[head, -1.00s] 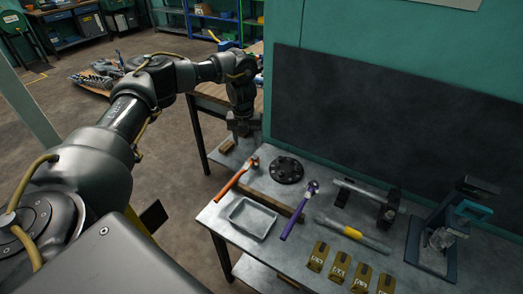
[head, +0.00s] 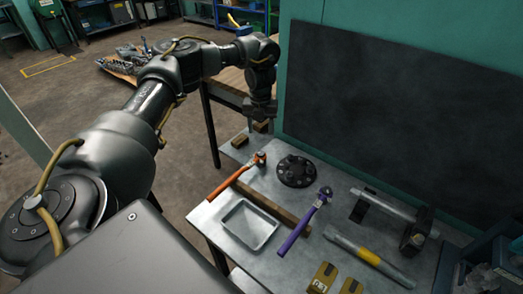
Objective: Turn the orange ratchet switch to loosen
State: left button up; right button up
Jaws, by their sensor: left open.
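The orange ratchet (head: 232,179) lies on the grey metal table in the head view, left of the round dark flanged disc. Its dark head with the switch (head: 260,158) is at the far end and its handle points toward the table's front left edge. The switch is too small to make out its setting. My left gripper (head: 260,126) hangs open and pointing down above the table's back left corner, beyond the ratchet head and apart from it. My right gripper is out of view.
A purple ratchet (head: 304,224), a grey tray (head: 249,224) and a flanged disc (head: 296,171) lie near the orange ratchet. A wooden strip (head: 268,205) runs behind the tray. A bar with a yellow band (head: 368,256) and small boxes (head: 322,279) lie to the right. A dark board (head: 390,110) stands behind.

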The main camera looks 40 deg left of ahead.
aim_at(261, 153)
pick_arm(q)
notch_tip(261, 153, down, 10)
jog(key=shift+s+f+p, duration=0.1)
jog(key=shift+f+p, duration=0.15)
jog(key=shift+p, duration=0.15)
jog(key=c, duration=1)
